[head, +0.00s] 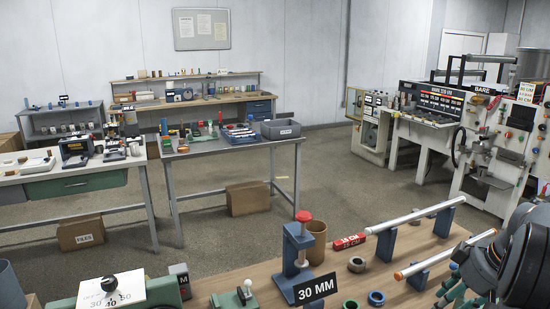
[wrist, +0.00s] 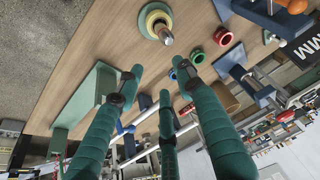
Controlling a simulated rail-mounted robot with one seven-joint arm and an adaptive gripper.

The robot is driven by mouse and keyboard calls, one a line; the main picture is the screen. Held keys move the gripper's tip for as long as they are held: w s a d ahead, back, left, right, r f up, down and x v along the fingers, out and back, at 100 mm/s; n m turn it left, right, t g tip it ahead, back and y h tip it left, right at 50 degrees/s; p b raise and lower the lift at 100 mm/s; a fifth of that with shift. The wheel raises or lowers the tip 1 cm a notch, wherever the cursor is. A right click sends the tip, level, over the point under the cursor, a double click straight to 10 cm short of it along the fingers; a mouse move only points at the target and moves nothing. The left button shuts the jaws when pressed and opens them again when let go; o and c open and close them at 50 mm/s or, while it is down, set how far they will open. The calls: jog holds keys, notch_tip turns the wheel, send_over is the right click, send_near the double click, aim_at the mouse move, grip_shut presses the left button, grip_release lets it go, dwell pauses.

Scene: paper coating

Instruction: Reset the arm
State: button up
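My arm (head: 515,255) shows as dark, rounded links at the lower right of the head view, over the right end of the near wooden bench (head: 235,283). My gripper (wrist: 157,78) has green, padded fingers that stand apart in the wrist view, with nothing held between them. The wooden bench top (wrist: 120,40) lies beyond the fingers. Part of the gripper is cut off by the lower edge of the wrist view.
The near bench holds a blue press with a red knob (head: 304,217), a "30 MM" sign (head: 316,289), a brown cup (head: 317,240), a red block (head: 348,241) and white rods on blue stands (head: 415,215). Machines (head: 500,140) stand behind at right. Open floor (head: 350,180) lies beyond.

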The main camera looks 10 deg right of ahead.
jog(key=x, duration=1.1)
jog(key=shift+r+p, duration=1.95)
jog(key=shift+p, duration=1.45)
jog(key=shift+s+f, duration=0.1)
